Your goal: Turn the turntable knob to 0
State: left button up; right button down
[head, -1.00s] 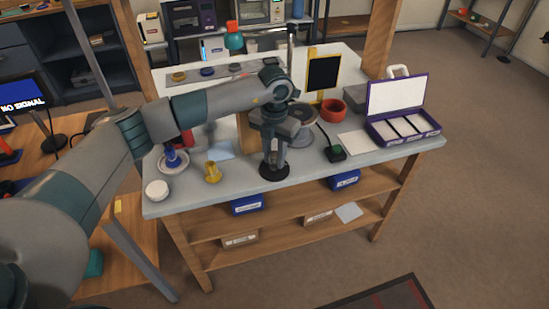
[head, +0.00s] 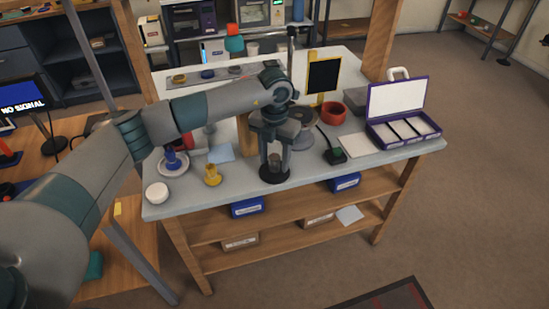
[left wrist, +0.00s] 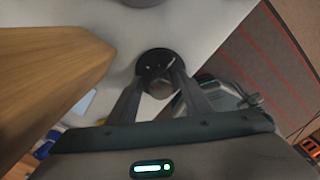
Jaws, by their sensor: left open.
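A round black base (head: 274,177) stands at the front edge of the workbench, with a small dark knob-like post (head: 274,160) at its middle. I take this as the turntable knob; its markings cannot be read. My left gripper (head: 275,168) points down over it, open, with one finger on each side of the post. In the left wrist view the black base (left wrist: 155,58) shows beyond the fingers (left wrist: 160,85), with the post between them. Whether the fingers touch it cannot be told. My right gripper is not in view.
A grey round disc (head: 305,117) is partly hidden behind my gripper. A yellow piece (head: 212,176) and a white round dish (head: 157,192) stand to the left. A wooden post is close by.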

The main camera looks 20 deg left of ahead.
aim_at(274, 156)
pick_arm(q)
jog(key=shift+r, duration=0.1)
jog(key=shift+r, duration=0.6)
notch_tip(274, 156, up, 16)
jog(key=b, duration=0.3)
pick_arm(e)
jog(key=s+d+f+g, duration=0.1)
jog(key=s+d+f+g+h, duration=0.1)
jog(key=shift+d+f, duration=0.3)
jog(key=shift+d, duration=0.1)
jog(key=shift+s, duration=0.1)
